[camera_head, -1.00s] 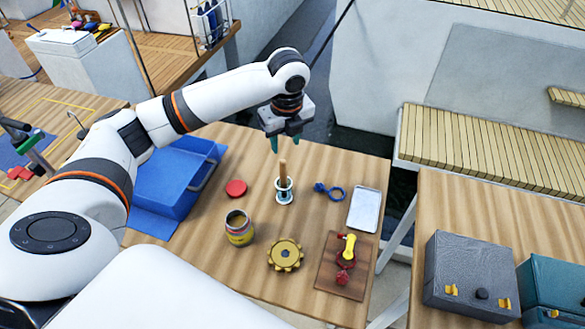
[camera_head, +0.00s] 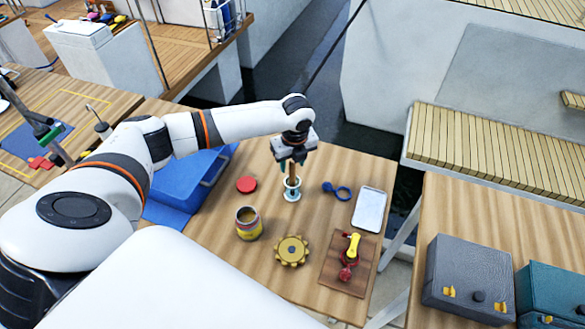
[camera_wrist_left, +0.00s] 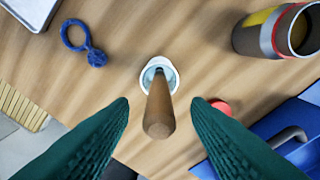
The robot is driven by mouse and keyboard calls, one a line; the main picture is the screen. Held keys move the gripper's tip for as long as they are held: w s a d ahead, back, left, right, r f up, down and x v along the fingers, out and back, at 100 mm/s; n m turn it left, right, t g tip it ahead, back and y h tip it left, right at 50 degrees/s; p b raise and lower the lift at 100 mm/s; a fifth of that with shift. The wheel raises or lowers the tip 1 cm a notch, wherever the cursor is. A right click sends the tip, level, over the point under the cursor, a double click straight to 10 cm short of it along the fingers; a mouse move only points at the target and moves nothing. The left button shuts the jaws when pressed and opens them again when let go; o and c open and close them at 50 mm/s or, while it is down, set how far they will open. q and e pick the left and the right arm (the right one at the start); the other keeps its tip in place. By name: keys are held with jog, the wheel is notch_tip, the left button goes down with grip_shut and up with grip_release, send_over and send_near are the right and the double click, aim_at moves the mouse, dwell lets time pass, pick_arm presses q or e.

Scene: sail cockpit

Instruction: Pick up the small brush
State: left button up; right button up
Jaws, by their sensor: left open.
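The small brush stands upright in a small white holder (camera_head: 292,194) on the wooden table, its brown wooden handle (camera_wrist_left: 159,112) pointing up. The bristle end is hidden in the holder. My left gripper (camera_head: 293,163) points down over the handle, and its fingertips are beside the handle's upper part. In the left wrist view the two green fingers (camera_wrist_left: 159,104) are apart, with the handle between them and a gap on each side. The white holder (camera_wrist_left: 160,73) also shows there beyond the handle. My right gripper is not in view.
Around the holder lie a red lid (camera_head: 246,184), an open can (camera_head: 248,224), a yellow gear (camera_head: 292,251), a blue ring piece (camera_head: 337,190) and a metal tray (camera_head: 369,208). A board (camera_head: 348,264) with a yellow-and-red part lies front right. A blue bin (camera_head: 187,180) stands left.

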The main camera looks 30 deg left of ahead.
pick_arm(q)
jog(key=shift+f, duration=0.3)
grip_shut()
jog(key=shift+r, duration=0.15)
